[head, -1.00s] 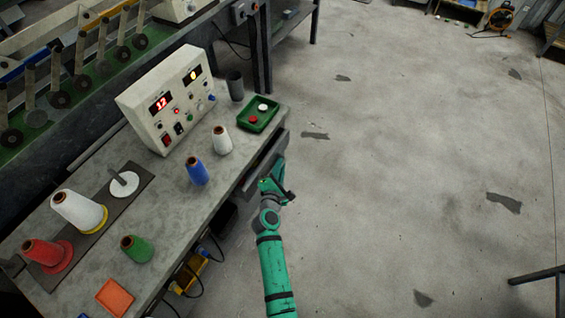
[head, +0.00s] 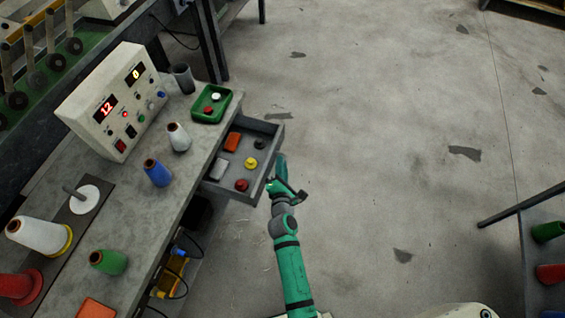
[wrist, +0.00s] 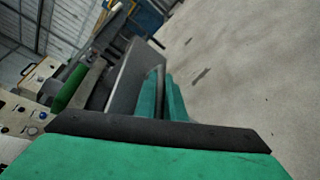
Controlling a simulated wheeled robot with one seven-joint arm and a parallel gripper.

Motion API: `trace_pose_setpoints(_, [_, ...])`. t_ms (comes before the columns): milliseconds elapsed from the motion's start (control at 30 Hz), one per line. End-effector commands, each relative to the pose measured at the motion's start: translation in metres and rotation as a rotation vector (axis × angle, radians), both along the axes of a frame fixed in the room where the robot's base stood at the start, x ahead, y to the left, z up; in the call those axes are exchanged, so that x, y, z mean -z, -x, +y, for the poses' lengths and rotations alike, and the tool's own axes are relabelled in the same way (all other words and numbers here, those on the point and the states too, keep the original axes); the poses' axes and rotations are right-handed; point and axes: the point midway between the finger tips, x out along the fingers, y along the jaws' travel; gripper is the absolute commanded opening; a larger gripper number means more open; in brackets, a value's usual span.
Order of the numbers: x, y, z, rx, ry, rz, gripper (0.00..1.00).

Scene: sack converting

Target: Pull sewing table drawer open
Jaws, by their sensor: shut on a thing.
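The grey sewing table (head: 143,222) stands on the left in the head view. Its drawer (head: 238,187) is pulled well out to the right below the tabletop. Inside lie an orange block (head: 232,142), a light grey block (head: 219,169), a yellow spool (head: 251,163), a red spool (head: 242,185) and a dark spool (head: 260,144). My green gripper (head: 277,186) is at the drawer's front and shut on its handle, which my fingers mostly hide. In the wrist view the drawer front (wrist: 135,78) is a grey panel close beside my green fingers (wrist: 162,98).
On the tabletop stand a control box (head: 112,105), a green tray (head: 211,105), a grey cup (head: 183,78) and several thread cones, including a blue one (head: 158,173). A dark-legged table (head: 545,210) stands at the right. The floor between is clear.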

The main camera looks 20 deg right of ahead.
Motion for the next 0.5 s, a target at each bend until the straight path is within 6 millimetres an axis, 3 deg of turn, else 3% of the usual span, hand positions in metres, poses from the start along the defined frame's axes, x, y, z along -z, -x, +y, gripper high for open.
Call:
trace_pose_setpoints(267, [0.0011,0.0002,0.0035,-0.005,0.000,0.002,0.00])
trace_pose_setpoints(300, [0.0011,0.0002,0.0036,-0.005,0.000,0.002,0.16])
trace_pose_setpoints(500, [0.0007,0.0001,0.0021,-0.003,0.000,0.002,0.17])
